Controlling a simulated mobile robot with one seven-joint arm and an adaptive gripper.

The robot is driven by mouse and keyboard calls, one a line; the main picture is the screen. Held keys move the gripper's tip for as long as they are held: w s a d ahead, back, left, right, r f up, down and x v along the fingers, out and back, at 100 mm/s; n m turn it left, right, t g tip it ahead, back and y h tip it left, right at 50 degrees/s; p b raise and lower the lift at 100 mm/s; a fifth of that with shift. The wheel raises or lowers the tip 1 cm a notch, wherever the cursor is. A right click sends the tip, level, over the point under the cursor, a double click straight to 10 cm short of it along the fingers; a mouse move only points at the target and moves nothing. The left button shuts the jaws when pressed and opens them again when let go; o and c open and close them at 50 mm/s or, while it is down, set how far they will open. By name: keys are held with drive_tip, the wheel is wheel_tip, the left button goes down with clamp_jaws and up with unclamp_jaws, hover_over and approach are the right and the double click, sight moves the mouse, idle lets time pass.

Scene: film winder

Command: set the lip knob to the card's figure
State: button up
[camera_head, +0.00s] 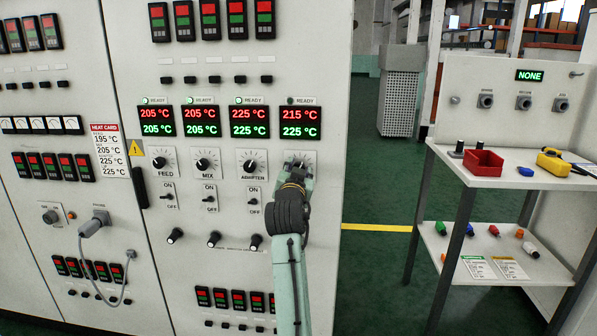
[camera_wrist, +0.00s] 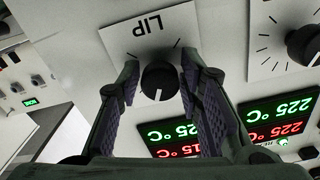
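The black lip knob (camera_wrist: 160,80) sits on a white plate marked LIP (camera_wrist: 150,32), upside down in the wrist view. A white pointer line shows on the knob's lower half there. My gripper (camera_wrist: 160,76) has one finger on each side of the knob, apart or barely touching; firm contact cannot be told. In the head view my gripper (camera_head: 298,168) covers most of the knob. The lip display (camera_head: 299,123) reads 215 °C in red over 225 °C in green. The heat card (camera_head: 110,150) lists several figures; the lowest reads 225 °C.
The adapter knob (camera_head: 249,166) is just left of my gripper, with mix (camera_head: 203,164) and feed (camera_head: 159,162) farther left. Switches (camera_head: 254,199) sit below. The lip's ready lamp (camera_head: 290,101) looks unlit. A tool cart (camera_head: 490,180) stands right, across free floor.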

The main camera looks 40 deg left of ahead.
drive_tip(key=o, duration=0.3)
drive_tip(key=v, duration=1.2)
idle(0.3)
